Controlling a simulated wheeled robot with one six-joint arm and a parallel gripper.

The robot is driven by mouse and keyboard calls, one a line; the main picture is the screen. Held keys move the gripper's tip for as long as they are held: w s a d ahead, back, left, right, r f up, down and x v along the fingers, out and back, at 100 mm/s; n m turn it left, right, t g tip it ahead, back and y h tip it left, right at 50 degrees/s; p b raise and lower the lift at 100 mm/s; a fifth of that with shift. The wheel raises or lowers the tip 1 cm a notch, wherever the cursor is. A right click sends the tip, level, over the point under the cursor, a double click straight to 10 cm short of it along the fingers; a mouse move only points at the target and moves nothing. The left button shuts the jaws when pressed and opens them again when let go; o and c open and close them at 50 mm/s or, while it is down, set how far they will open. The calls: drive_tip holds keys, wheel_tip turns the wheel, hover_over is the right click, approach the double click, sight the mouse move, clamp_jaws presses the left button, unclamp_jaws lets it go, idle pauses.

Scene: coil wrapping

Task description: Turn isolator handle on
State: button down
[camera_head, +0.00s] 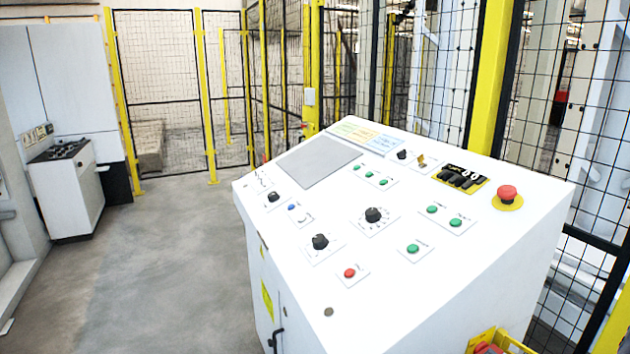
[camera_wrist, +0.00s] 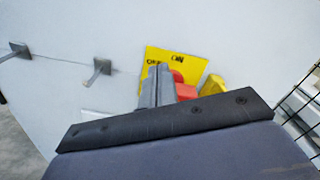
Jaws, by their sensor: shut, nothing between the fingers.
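The isolator's yellow plate (camera_wrist: 190,62) is on the white cabinet side in the wrist view, with black ON and OFF lettering. Its red handle (camera_wrist: 185,91) shows just right of my gripper (camera_wrist: 161,72), partly hidden by the fingers. A yellow part (camera_wrist: 212,85) sticks out to the right of the red. My fingers are shut with nothing between them, in front of the plate. Whether they touch the handle, I cannot tell. In the head view, yellow and red parts of the isolator (camera_head: 500,340) show at the bottom edge, cut off; my gripper is not seen there.
The white console (camera_head: 430,290) has several buttons and knobs, and a red emergency stop (camera_head: 507,193). Two latches (camera_wrist: 102,66) (camera_wrist: 19,49) stick out on the cabinet side. Mesh fencing (camera_head: 160,60) stands behind. Open floor (camera_head: 170,270) lies left.

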drive_tip(key=shift+w+d+r+b, duration=0.25)
drive_tip(key=shift+d+b, duration=0.15)
drive_tip(key=shift+d, duration=0.15)
drive_tip(key=shift+w+d+r, duration=0.1)
drive_tip(key=shift+d+r, duration=0.05)
drive_tip(key=shift+d, duration=0.2)
drive_tip(key=shift+r, duration=0.1)
idle(0.3)
drive_tip(key=b+v, duration=0.1)
drive_tip(key=v, duration=0.5)
drive_tip(key=shift+r, duration=0.3)
drive_tip(key=shift+a, duration=0.15)
